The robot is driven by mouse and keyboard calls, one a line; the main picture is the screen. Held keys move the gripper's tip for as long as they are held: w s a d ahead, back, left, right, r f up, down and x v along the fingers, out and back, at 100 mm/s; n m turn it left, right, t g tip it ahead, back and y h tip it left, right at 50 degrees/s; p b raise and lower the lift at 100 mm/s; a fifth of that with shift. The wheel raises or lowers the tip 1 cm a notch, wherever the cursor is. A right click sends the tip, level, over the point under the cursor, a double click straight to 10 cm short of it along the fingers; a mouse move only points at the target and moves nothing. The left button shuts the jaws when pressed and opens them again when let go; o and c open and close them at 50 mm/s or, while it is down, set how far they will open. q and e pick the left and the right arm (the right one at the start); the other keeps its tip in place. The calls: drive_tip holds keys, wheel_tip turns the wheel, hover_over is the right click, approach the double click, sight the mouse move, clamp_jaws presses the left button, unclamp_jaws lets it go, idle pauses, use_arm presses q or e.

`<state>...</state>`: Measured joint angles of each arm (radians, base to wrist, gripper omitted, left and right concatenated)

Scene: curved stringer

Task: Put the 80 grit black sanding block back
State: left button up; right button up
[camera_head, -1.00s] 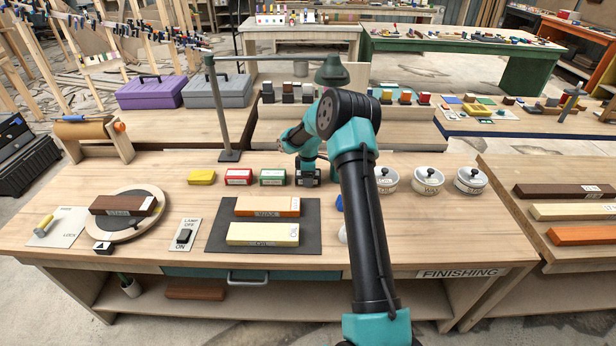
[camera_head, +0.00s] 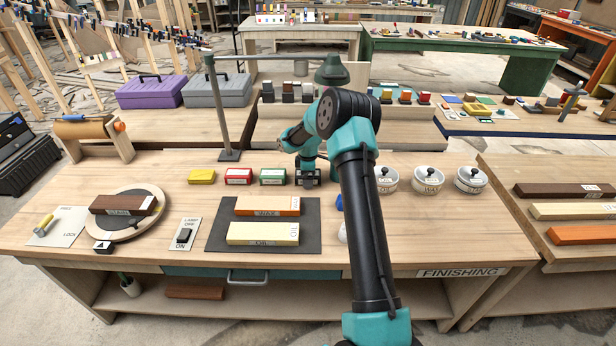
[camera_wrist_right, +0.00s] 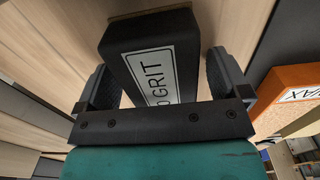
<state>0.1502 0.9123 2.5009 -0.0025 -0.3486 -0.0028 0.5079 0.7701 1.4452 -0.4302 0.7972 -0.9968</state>
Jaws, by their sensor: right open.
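The black sanding block (camera_head: 308,180) rests on the finishing bench, at the right end of a row of coloured blocks. In the right wrist view the black block (camera_wrist_right: 148,52) lies between the fingers, its white label reading "GRIT"; the grit number is partly hidden by my gripper's body. My right gripper (camera_wrist_right: 160,78) is open around the block, with a gap visible beside the right finger. In the head view the right gripper (camera_head: 308,170) is small and partly hidden by its arm. My left gripper is not in view.
Yellow (camera_head: 202,177), red (camera_head: 238,176) and green (camera_head: 273,177) blocks stand left of the black one. A dark mat (camera_head: 222,238) holds wax and oil boards. A lamp post (camera_head: 222,110) rises behind. Lidded pots (camera_head: 428,180) stand to the right.

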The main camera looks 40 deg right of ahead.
wheel_tip(320, 180, up, 12)
idle(0.5)
idle(0.4)
